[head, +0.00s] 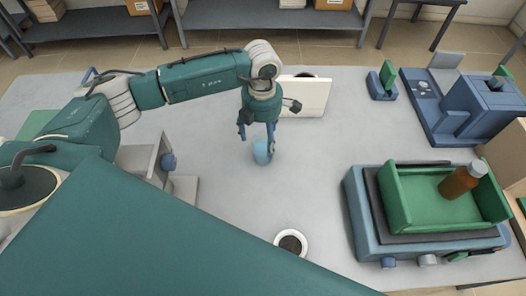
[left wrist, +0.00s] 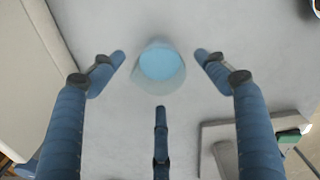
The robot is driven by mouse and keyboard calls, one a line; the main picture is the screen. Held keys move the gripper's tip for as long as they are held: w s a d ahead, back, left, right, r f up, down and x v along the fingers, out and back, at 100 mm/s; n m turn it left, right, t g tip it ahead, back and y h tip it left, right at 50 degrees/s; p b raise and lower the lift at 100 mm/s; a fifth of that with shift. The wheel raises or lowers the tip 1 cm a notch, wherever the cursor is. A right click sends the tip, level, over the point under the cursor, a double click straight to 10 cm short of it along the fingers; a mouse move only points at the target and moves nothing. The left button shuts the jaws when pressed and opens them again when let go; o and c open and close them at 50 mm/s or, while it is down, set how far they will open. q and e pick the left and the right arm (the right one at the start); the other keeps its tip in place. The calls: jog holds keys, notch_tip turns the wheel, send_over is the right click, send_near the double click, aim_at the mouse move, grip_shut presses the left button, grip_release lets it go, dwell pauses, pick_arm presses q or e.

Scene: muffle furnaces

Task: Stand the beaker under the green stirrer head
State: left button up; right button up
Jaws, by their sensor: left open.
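The beaker (head: 262,153) is a small light-blue vessel standing on the grey table near the middle of the head view. In the left wrist view the beaker (left wrist: 162,66) shows from above, with a pale rim. My left gripper (head: 257,133) points down over it and is open. In the left wrist view, the fingertips of my left gripper (left wrist: 160,58) are on either side of the beaker, with gaps. My right gripper is not in view.
A white flat-sided object (head: 305,97) stands just behind the gripper. A round dark-filled dish (head: 291,242) lies nearer. At the right are a blue device (head: 357,225) bearing a green tray (head: 398,205) with a brown bottle (head: 461,181), and another blue apparatus (head: 468,118). The table between is clear.

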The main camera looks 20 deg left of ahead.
pick_arm(q)
notch_tip(320, 180, down, 8)
jog(key=b, duration=0.4)
jog(key=shift+d+f, duration=0.15)
jog(key=shift+f, duration=0.05)
